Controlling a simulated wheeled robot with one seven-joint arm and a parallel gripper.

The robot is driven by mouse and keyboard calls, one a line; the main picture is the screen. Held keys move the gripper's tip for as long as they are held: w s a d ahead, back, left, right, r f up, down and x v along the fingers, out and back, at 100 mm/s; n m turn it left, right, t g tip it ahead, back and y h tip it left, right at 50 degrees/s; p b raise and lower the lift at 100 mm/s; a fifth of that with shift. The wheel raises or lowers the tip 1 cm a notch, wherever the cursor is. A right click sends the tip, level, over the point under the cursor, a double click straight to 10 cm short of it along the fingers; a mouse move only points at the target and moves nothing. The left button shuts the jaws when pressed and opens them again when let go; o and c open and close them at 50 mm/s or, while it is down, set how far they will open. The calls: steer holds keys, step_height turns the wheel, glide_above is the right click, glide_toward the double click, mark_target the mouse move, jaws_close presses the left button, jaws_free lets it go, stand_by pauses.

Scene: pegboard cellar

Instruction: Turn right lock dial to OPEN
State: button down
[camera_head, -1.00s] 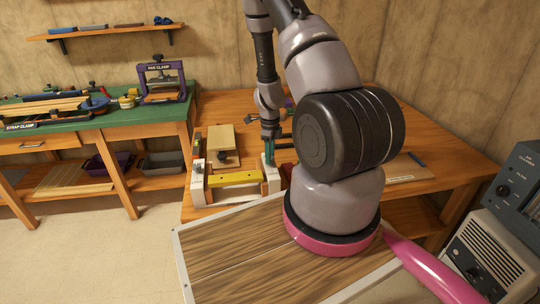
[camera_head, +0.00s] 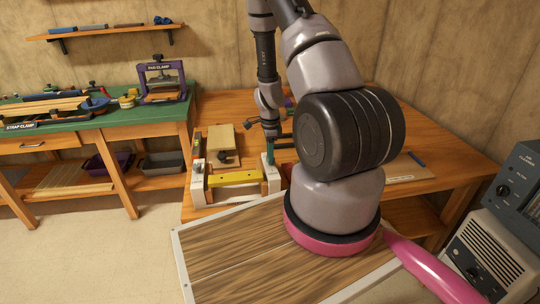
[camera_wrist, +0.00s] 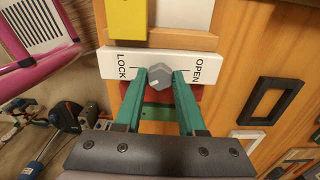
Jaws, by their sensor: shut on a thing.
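The grey lock dial (camera_wrist: 159,77) sits on a white plate (camera_wrist: 112,62) in the wrist view, with LOCK printed on the left and OPEN on the right. My gripper (camera_wrist: 161,74) has its two teal fingers on either side of the dial and is shut on it. I cannot tell clearly which way the dial's pointer faces. In the head view my gripper (camera_head: 270,153) reaches down to the right white end block (camera_head: 272,185) of a fixture with a yellow bar (camera_head: 236,178). The dial is too small to make out there.
The fixture stands on a wooden bench (camera_head: 450,165). A wooden board (camera_head: 221,139) and clamps lie near it. In the wrist view a dark rectangular frame (camera_wrist: 270,100) is at right and a pink-framed object (camera_wrist: 35,45) at upper left.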

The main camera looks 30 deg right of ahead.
steer(key=n, duration=0.4)
steer(key=shift+n, duration=0.3)
steer(key=n, duration=0.3)
steer(key=shift+n, duration=0.4)
steer(key=n, duration=0.4)
steer(key=shift+s, duration=0.1)
steer(key=n, duration=1.1)
steer(key=shift+d, duration=0.1)
steer(key=n, duration=0.6)
steer(key=shift+n, duration=0.4)
